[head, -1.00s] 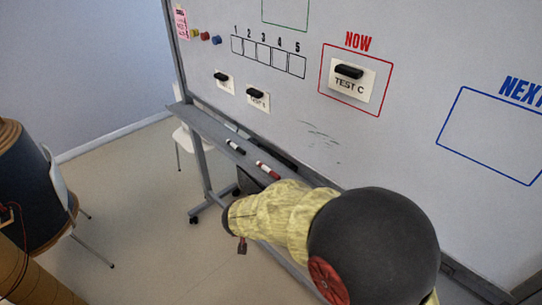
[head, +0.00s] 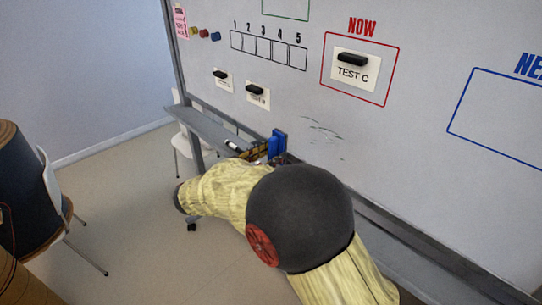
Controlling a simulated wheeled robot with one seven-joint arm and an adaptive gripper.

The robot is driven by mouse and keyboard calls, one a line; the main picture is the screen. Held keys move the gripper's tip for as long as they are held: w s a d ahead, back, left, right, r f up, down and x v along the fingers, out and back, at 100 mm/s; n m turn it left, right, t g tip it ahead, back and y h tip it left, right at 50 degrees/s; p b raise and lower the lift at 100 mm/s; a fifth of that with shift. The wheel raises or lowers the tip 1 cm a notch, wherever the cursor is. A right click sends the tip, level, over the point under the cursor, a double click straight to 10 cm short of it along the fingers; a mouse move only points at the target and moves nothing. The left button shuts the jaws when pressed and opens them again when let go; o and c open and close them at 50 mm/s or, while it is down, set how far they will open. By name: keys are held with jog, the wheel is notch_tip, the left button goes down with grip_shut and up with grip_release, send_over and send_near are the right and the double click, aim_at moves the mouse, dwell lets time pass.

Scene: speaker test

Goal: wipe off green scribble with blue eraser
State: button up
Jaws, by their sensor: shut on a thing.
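A blue block, the eraser (head: 276,143), stands close to the whiteboard's lower edge, above the marker tray. My gripper (head: 262,152) is shut on it; the arm hides part of the fingers. I cannot tell whether the eraser touches the board. A faint scribble (head: 323,129) of thin dark strokes is on the whiteboard (head: 420,150), to the upper right of the eraser. It looks dark grey rather than green here.
A marker (head: 234,146) lies on the tray (head: 205,128) left of my gripper. Cards under black magnets hang above, including the TEST C card (head: 354,70) in the red NOW box. A white chair (head: 52,190) stands at left.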

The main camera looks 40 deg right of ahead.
jog(key=shift+r, duration=0.6)
jog(key=shift+w+d+r, duration=0.1)
jog(key=shift+d+r, duration=0.05)
jog(key=shift+r, duration=0.05)
jog(key=shift+d+r, duration=0.1)
jog(key=shift+d, duration=0.15)
jog(key=shift+w+d+p, duration=0.2)
jog(key=shift+d+p, duration=1.4)
jog(key=shift+d, duration=0.95)
jog(key=shift+w+d+b, duration=0.1)
jog(key=shift+d+b, duration=0.8)
jog(key=shift+d, duration=0.1)
